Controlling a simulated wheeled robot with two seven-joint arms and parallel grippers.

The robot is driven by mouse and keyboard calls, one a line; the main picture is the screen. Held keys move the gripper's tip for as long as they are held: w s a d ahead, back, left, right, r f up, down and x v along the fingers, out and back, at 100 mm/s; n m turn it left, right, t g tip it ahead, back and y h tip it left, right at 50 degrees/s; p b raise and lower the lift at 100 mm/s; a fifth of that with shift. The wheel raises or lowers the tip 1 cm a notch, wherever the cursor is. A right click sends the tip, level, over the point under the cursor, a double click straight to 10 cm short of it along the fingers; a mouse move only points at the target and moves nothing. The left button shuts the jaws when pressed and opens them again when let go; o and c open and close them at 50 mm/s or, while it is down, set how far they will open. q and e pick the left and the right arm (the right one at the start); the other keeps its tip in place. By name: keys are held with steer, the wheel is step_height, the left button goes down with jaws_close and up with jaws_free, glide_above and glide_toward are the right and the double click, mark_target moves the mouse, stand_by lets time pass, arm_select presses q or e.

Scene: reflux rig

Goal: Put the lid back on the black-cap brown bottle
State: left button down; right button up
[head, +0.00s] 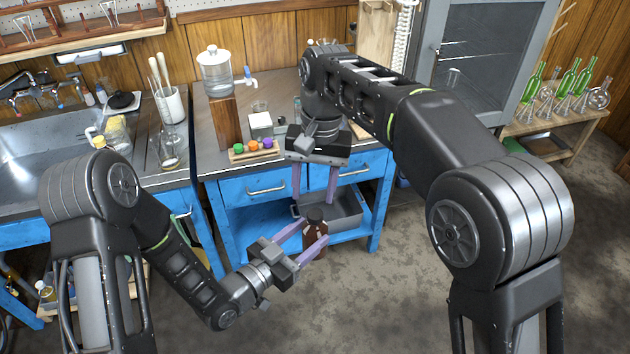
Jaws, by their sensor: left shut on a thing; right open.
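A brown bottle (314,246) is held upright in the air in front of the blue bench. My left gripper (313,231) is shut on its upper body, with one finger on each side. The bottle's top looks dark, and I cannot tell whether a black lid sits on it. My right gripper (314,199) is open, pointing down, just above the bottle top in the picture. I see nothing between its fingers. I cannot make out a separate black lid anywhere.
Behind the bottle is the blue bench (262,187) with a grey bin (347,207) on its lower shelf. A small rack (254,154) with coloured pieces lies at the bench's front edge, near a wooden block (226,122) under a glass dispenser (214,75). The floor in front is clear.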

mark_target(315, 214)
steer(key=n, duration=0.5)
steer(key=shift+a+r+n, duration=0.25)
steer(key=shift+r+n, duration=0.15)
steer(key=n, duration=0.9)
steer(key=shift+w+d+t+h, duration=0.3)
steer(key=shift+d+t+h, duration=0.1)
steer(key=n, duration=0.3)
steer(key=shift+f, duration=3.95)
